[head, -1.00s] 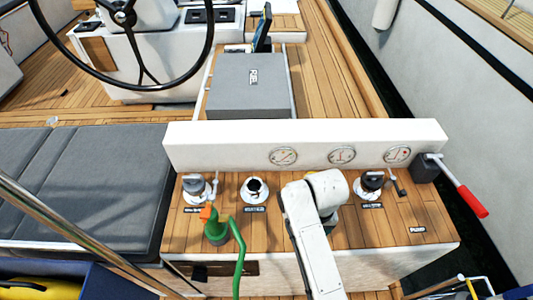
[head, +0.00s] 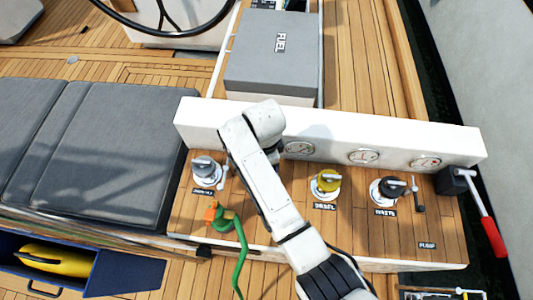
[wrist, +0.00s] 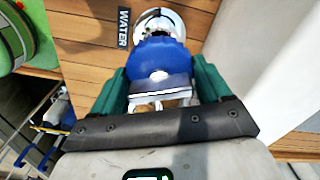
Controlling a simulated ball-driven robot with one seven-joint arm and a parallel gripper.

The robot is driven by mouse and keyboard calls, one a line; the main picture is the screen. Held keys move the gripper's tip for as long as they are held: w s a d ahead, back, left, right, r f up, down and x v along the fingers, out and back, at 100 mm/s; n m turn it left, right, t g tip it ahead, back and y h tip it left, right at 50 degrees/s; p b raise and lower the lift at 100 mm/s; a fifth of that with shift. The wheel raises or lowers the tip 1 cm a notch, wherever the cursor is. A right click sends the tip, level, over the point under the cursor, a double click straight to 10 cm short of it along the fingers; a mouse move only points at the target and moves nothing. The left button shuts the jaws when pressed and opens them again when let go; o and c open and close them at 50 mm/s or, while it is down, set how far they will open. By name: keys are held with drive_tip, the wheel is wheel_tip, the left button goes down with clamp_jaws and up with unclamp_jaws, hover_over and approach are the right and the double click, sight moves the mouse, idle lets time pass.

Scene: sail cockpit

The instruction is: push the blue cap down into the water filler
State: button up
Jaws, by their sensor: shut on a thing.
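In the wrist view, the blue cap (wrist: 158,55) is between the green fingers of my gripper (wrist: 163,78), which is shut on it. The pale metal rim of the water filler (wrist: 163,18) shows just beyond the cap, beside the black WATER label (wrist: 123,27). In the head view, my arm hides the gripper, the cap and the water filler.
The wooden console also carries a grey-capped fitting (head: 206,170), a yellow diesel cap (head: 327,183) and a black waste cap (head: 390,188). A green hose with an orange nozzle (head: 222,218) stands at front left. A white gauge panel (head: 335,140) rises behind.

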drive_tip(key=shift+f+b, duration=1.85)
drive_tip(key=shift+f, duration=1)
drive_tip(key=shift+f, duration=0.55)
drive_tip(key=o, duration=0.9)
drive_tip(key=shift+s, duration=0.1)
drive_tip(key=shift+r, duration=0.1)
wheel_tip(320, 180, up, 3)
drive_tip(key=p, duration=0.3)
drive_tip(key=shift+r+p, duration=0.4)
drive_tip(key=shift+r, duration=3.55)
